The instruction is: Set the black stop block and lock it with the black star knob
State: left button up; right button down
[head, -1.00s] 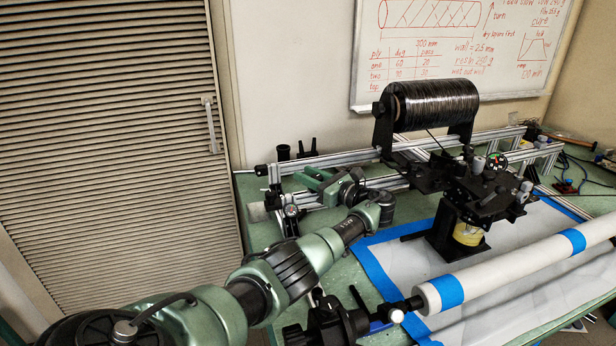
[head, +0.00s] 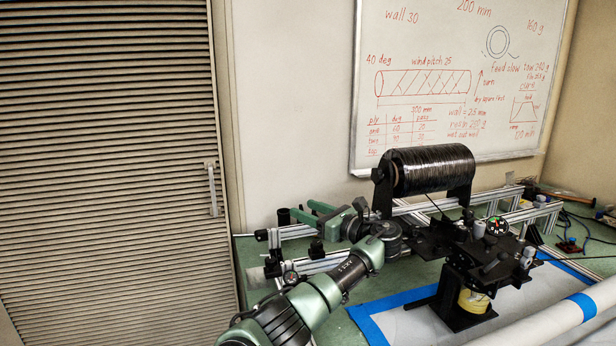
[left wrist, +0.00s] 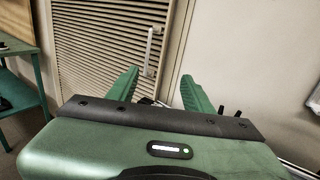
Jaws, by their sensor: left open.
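My left gripper (head: 303,212) is above the left end of the aluminium rails, its two green fingers apart and pointing left. The left wrist view shows the open fingers (left wrist: 158,90) with nothing between them. Black fittings sit at the left rail ends; one dark block-like piece (head: 273,266) is on the near rail. A small round black knob-like part (head: 290,279) shows beside my left arm. I cannot tell for sure which of these is the stop block or the star knob. My right gripper is not in view.
A black tow spool (head: 433,170) stands above the rails (head: 405,208). A black carriage (head: 455,245) stands at right over a blue-taped white sheet. A white tube (head: 545,325) lies at lower right. A slatted cabinet door (head: 105,150) is at left; a whiteboard (head: 460,80) hangs behind.

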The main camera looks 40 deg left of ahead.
pick_arm(q)
notch_tip(320, 180, up, 10)
jog(key=shift+r, duration=0.25)
dwell(0.6)
